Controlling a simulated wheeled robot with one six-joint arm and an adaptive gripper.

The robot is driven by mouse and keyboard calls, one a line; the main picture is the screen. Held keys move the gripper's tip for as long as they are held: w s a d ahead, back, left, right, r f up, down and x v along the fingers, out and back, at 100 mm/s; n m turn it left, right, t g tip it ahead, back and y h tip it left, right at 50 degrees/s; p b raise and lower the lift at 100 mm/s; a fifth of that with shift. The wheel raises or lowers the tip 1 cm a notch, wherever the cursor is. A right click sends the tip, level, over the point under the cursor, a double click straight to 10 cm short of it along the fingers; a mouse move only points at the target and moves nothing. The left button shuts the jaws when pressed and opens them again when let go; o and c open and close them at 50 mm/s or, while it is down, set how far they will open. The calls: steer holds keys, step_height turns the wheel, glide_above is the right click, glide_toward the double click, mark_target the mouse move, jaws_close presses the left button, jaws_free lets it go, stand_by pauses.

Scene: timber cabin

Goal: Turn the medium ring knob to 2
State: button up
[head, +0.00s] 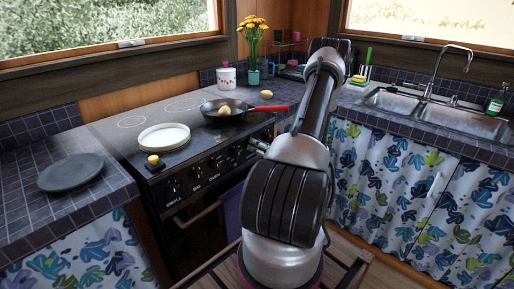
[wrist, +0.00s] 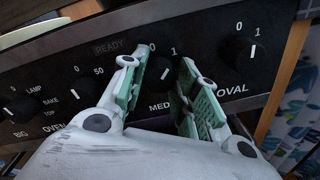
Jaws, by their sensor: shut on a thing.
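A short white mark on the knob points up, roughly toward the 1. My gripper (wrist: 164,64) is shut on this knob, with one green-padded finger on each side. The fingers hide part of the dial and label; no 2 shows there. In the head view my arm hides most of the gripper and the knob.
The oval knob (wrist: 243,53) sits to the right and the oven knob (wrist: 84,91) to the left. On the stove are a pan (head: 218,118) with a red handle, white plates (head: 163,137) and a yellow-topped object (head: 153,160). A grey plate (head: 70,173) lies on the left counter.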

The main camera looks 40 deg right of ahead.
steer(key=m+y, duration=0.1)
steer(key=m, duration=0.9)
steer(key=shift+d+f+m, duration=0.1)
steer(key=shift+d+m, duration=0.05)
steer(key=shift+m, duration=0.25)
stand_by(0.4)
steer(key=o, duration=1)
steer(key=s+d, duration=0.1)
steer(key=s, duration=1.1)
steer(key=shift+r, duration=0.3)
